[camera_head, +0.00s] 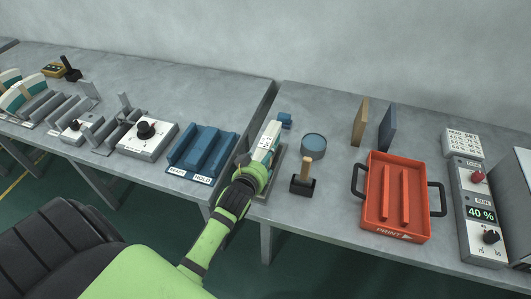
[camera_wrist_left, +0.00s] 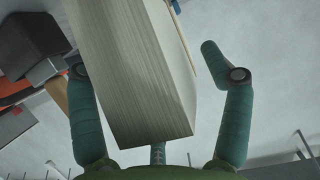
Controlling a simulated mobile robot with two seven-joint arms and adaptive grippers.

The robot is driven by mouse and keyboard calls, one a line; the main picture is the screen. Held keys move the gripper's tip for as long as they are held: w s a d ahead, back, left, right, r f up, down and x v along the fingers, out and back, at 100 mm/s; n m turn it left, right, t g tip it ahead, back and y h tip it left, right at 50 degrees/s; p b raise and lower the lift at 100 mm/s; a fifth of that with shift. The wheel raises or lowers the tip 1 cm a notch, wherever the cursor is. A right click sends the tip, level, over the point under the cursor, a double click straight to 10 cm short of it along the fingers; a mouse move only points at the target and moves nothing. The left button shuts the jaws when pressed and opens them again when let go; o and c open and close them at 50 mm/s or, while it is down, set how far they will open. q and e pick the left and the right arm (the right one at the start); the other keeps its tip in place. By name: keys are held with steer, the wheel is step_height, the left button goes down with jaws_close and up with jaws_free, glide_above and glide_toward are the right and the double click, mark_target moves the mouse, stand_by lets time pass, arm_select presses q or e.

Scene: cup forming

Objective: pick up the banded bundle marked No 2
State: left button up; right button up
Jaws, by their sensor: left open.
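A pale paper bundle (camera_head: 265,142) with a teal band and a small printed label stands on a dark grey holder (camera_head: 277,165) at the left end of the right bench. The label is too small to read. My left gripper (camera_head: 254,168) is at the bundle's near end. In the left wrist view the bundle (camera_wrist_left: 135,90) shows as a large stack of sheet edges between the open fingers of my left gripper (camera_wrist_left: 143,58). The left finger is close to it or touching; the right finger stands clear. My right gripper is in neither view.
A stamp (camera_head: 303,180) and a round blue pad (camera_head: 313,145) stand right of the bundle, then a red tray (camera_head: 395,195). More banded bundles (camera_head: 20,94) stand at far left.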

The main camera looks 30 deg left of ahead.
arm_select(q)
steer(key=shift+w+f, duration=0.1)
steer(key=shift+w, duration=0.15)
steer(key=shift+s, duration=0.1)
jaws_close()
steer(key=shift+a+r, duration=0.1)
steer(key=shift+r, duration=0.2)
